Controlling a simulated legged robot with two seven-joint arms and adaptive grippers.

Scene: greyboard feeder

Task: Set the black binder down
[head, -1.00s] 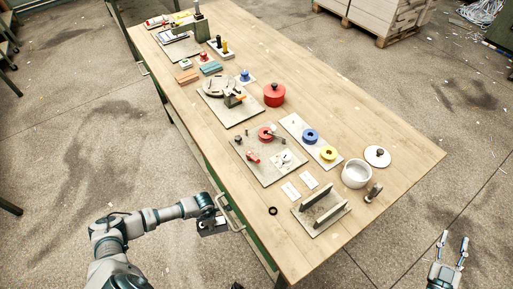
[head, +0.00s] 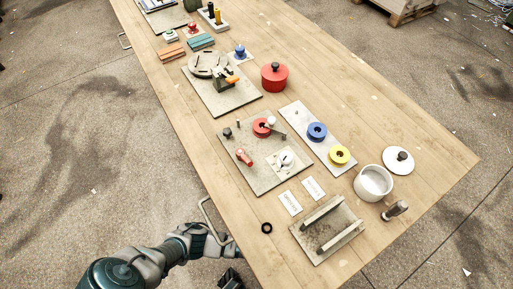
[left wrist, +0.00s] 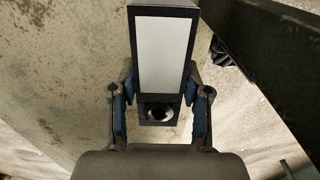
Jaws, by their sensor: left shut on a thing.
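The black binder (left wrist: 163,60) fills the upper middle of the left wrist view, its pale label panel and round finger hole facing the camera. My left gripper (left wrist: 160,108) is shut on it, one blue-padded finger on each side. In the head view my left gripper (head: 222,243) is low at the table's near left edge, beside a metal handle. The binder cannot be made out clearly there. My right gripper is out of view.
A grey stand with two upright rails (head: 352,232) sits at the table's near end, its gap empty. Near it are a black ring (head: 267,228), white cards (head: 290,203), a white pot (head: 373,183) and a dark metal peg (head: 396,210). Fixture boards (head: 262,180) fill the middle. Bare wood lies along the right side.

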